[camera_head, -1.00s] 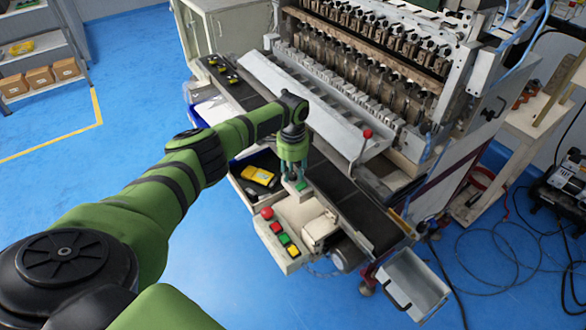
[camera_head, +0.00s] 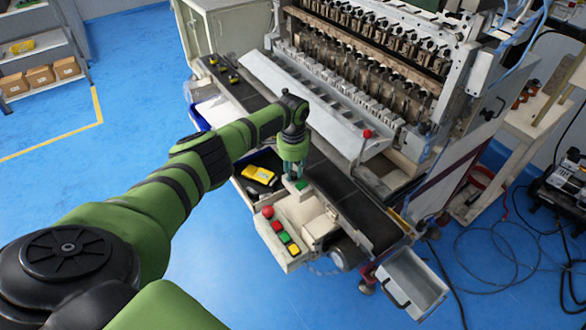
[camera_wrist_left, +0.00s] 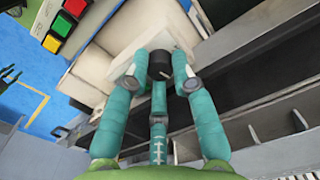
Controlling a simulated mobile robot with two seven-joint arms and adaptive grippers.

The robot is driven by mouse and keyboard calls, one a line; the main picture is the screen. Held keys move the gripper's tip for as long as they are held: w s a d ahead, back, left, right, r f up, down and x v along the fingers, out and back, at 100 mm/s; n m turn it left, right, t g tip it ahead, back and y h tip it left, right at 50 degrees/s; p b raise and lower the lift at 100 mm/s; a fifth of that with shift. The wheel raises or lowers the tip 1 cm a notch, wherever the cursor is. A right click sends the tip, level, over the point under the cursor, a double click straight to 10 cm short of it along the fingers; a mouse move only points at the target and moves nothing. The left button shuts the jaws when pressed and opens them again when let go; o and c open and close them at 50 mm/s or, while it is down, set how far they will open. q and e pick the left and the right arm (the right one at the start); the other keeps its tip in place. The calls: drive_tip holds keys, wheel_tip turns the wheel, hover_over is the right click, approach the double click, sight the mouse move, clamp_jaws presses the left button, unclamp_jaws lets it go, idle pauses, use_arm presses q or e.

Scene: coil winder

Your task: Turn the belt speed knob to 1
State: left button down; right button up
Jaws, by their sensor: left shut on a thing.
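The belt speed knob (camera_wrist_left: 160,64) is a small dark round knob on a pale control box (camera_wrist_left: 178,25) in the left wrist view. My left gripper (camera_wrist_left: 160,75) has teal fingers, and they are shut on the knob from both sides. In the head view my left gripper (camera_head: 293,178) reaches down onto the small box beside the conveyor belt, and its fingers hide the knob. The scale and the number the knob points at cannot be read.
A button box with a red mushroom button (camera_head: 267,212) and red, yellow and green buttons (camera_head: 284,238) stands close in front. The dark conveyor belt (camera_head: 345,200) runs beside it. A yellow meter (camera_head: 258,174) lies in an open drawer. The coil winder (camera_head: 375,50) rises behind.

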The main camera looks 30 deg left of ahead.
use_arm(q)
drive_tip(key=shift+n+p, duration=0.55)
drive_tip(key=shift+n, duration=1.35)
drive_tip(key=c, duration=1.3)
unclamp_jaws()
